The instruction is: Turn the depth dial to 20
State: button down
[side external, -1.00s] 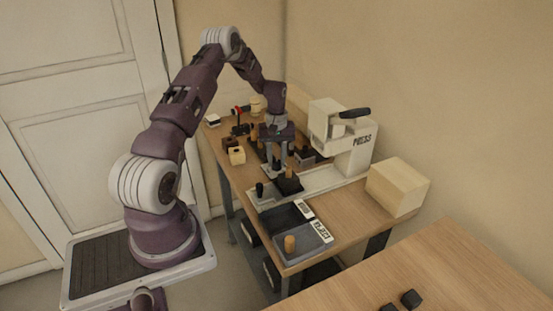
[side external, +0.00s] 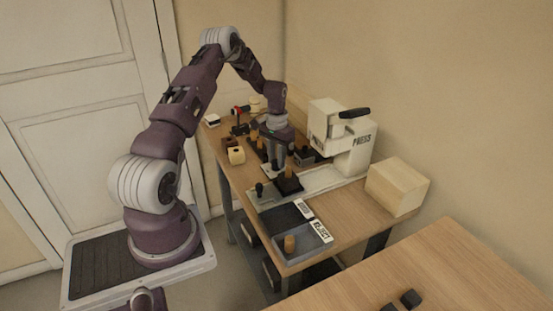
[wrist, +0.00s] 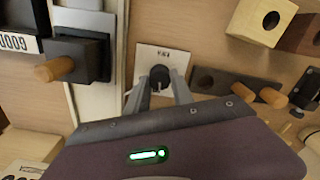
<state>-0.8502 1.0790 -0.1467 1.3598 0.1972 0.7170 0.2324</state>
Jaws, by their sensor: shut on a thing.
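The dial (wrist: 159,76) is a small black knob on a square white plate (wrist: 171,53) in the middle of the wrist view. Small print on the plate appears upside down and I cannot read it. My gripper (wrist: 160,90) points down at the dial, with one finger on each side, and is shut on it. In the side external view my gripper (side external: 277,167) is low over the bench beside the press, and the dial is hidden there. The dial's setting cannot be read.
A dark block (wrist: 93,57) with a wooden peg (wrist: 55,69) stands left of the dial in the wrist view. A dark rack (wrist: 237,86) with pegs is close on the right. The white press (side external: 352,150) stands behind; a reject tray (side external: 283,233) lies at the front.

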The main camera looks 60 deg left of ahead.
jog(key=shift+m, duration=0.6)
jog(key=c, duration=1.1)
grip_release()
notch_tip(320, 180, up, 7)
jog(key=shift+r, duration=0.1)
